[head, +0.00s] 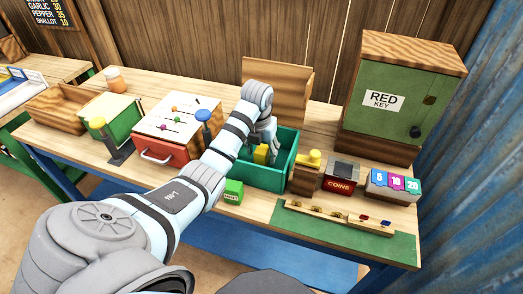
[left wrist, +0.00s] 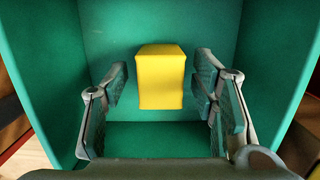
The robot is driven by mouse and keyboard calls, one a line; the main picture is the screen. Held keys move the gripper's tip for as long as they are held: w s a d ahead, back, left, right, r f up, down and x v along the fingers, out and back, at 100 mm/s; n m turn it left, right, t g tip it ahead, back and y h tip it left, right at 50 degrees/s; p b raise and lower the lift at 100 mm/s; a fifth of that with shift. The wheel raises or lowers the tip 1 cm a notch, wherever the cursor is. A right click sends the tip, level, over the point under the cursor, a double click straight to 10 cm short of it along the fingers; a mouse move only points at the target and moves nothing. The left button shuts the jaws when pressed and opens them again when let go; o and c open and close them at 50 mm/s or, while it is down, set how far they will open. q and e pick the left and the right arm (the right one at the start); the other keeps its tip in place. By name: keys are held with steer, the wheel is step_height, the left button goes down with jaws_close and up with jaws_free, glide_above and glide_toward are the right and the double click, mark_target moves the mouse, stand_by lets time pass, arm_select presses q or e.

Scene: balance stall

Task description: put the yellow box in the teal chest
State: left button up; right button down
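The yellow box (head: 261,155) is inside the open teal chest (head: 262,178), in the middle of the table. In the left wrist view the yellow box (left wrist: 161,78) stands clear of the teal walls at left and right; I cannot tell for certain what it rests on. My left gripper (left wrist: 160,92) reaches down into the teal chest (left wrist: 55,60). Its fingers are apart on either side of the box, with a gap at each side. In the head view my left gripper (head: 262,144) partly hides the box. My right gripper is not in view.
The chest's wooden lid (head: 290,85) stands raised behind it. A green cabinet (head: 390,105) marked RED KEY stands at the back right, and a red coins box (head: 341,177) right of the chest. A small green block (head: 233,191) lies in front. A drawer unit (head: 165,150) is left.

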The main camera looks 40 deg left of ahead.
mark_target(262, 149)
arm_select(q)
step_height(262, 149, up, 3)
steer(key=shift+s+r+p, duration=0.15)
steer(key=shift+p, duration=0.2)
step_height(262, 149, up, 9)
steer(key=s+p, duration=0.1)
steer(key=p, duration=0.8)
steer(key=shift+s+d, duration=0.2)
steer(key=shift+d, duration=0.1)
